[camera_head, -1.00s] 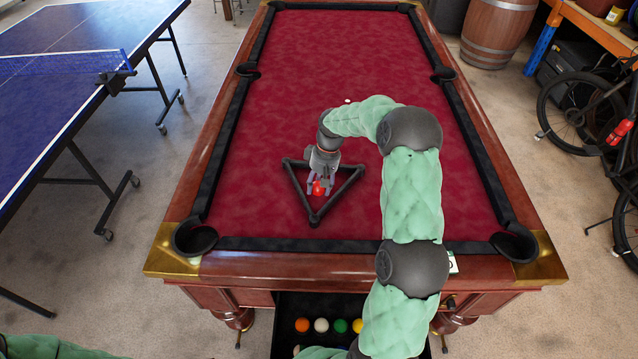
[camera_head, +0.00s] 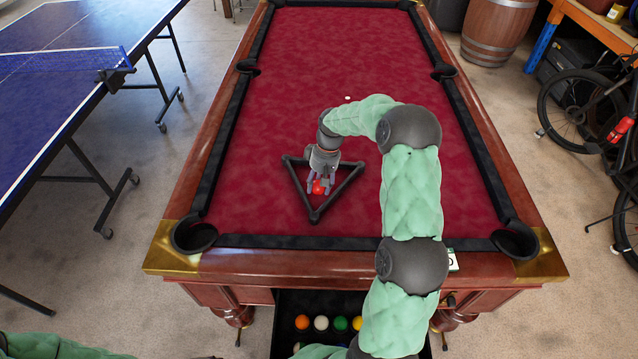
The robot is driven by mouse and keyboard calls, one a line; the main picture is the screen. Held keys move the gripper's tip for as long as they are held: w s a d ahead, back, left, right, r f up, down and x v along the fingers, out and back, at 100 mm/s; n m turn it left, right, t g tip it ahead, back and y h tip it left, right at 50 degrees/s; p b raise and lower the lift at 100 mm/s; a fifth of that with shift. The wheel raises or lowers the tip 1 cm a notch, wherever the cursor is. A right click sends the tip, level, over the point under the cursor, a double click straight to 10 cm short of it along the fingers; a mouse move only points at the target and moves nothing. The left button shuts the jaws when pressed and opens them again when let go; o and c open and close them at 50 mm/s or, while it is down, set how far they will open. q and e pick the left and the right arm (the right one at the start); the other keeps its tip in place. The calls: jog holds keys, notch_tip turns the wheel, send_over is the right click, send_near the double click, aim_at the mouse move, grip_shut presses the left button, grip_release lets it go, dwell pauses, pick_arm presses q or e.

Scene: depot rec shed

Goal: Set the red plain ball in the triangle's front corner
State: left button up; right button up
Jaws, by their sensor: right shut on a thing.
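The red ball (camera_head: 318,188) is between the fingers of my right gripper (camera_head: 318,184), which is shut on it. The black triangle (camera_head: 345,187) lies on the red cloth, with one corner pointing toward me (camera_head: 314,216). The ball is inside the triangle's outline, a little behind that front corner. I cannot tell whether the ball touches the cloth. My right arm and gripper hide part of the triangle's far side. My left gripper is not in view; only a bit of my left arm shows at the bottom left.
The pool table (camera_head: 300,262) has black cushions and corner pockets. A small white spot (camera_head: 347,98) is on the cloth farther back. A tray below the front rail holds several balls, including an orange one (camera_head: 302,322). The cloth left of the triangle is clear.

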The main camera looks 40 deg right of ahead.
jog(key=shift+f+b, duration=0.6)
jog(key=shift+f, duration=0.65)
dwell(0.7)
jog(key=o, duration=1.3)
jog(key=shift+o, duration=0.2)
jog(key=shift+r, duration=0.1)
notch_tip(320, 180, up, 12)
jog(key=d, duration=0.2)
jog(key=shift+s+d, duration=0.15)
jog(key=shift+d, duration=0.05)
